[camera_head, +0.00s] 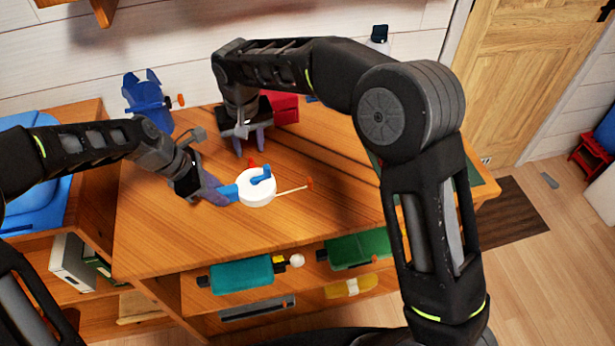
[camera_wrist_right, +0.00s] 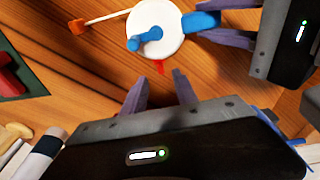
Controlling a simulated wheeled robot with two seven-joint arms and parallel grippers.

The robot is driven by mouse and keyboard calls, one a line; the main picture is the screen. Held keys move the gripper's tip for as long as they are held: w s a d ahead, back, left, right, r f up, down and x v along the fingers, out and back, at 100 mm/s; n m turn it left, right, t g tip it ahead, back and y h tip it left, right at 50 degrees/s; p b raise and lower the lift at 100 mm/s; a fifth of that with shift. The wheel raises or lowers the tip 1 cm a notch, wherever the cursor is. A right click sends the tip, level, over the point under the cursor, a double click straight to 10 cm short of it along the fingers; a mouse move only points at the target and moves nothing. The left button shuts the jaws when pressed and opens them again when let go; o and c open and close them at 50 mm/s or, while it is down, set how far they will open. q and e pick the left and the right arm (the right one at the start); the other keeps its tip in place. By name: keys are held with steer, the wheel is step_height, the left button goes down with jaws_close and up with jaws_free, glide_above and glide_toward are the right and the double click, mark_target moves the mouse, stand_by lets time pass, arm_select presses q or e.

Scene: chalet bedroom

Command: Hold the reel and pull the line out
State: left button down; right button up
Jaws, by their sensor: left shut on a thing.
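The reel is a white disc (camera_head: 257,192) with a blue crank on top, held above the wooden desk; it also shows in the right wrist view (camera_wrist_right: 158,42). A pale line (camera_head: 291,190) sticks out to its right and ends in an orange knob (camera_head: 309,183). A small red tab (camera_wrist_right: 160,67) shows on the rim side facing my right gripper. My left gripper (camera_head: 222,194) is shut on the reel's blue handle (camera_head: 229,192). My right gripper (camera_head: 250,143) is open and empty behind the reel, its fingers (camera_wrist_right: 160,90) apart and short of the red tab.
A blue holder (camera_head: 147,101) and a red box (camera_head: 284,108) stand at the back of the desk (camera_head: 185,245). A teal roll (camera_head: 241,275) and a green one (camera_head: 358,249) lie on the shelf below. The desk front is clear. My right arm crosses the right side.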

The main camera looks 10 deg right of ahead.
steer(key=shift+c, duration=0.2)
step_height(320, 180, up, 4)
steer(key=f, duration=0.1)
glide_above(310, 180)
steer(key=s, duration=0.2)
steer(key=shift+w+d+r, duration=0.1)
steer(key=shift+w+r, duration=0.1)
steer(key=shift+r, duration=0.05)
steer(key=shift+w+f, duration=0.25)
steer(key=shift+f, duration=1.4)
steer(key=shift+w+f, duration=0.25)
steer(key=shift+f, duration=1.4)
steer(key=shift+w+f, duration=0.25)
steer(key=shift+f, duration=1.4)
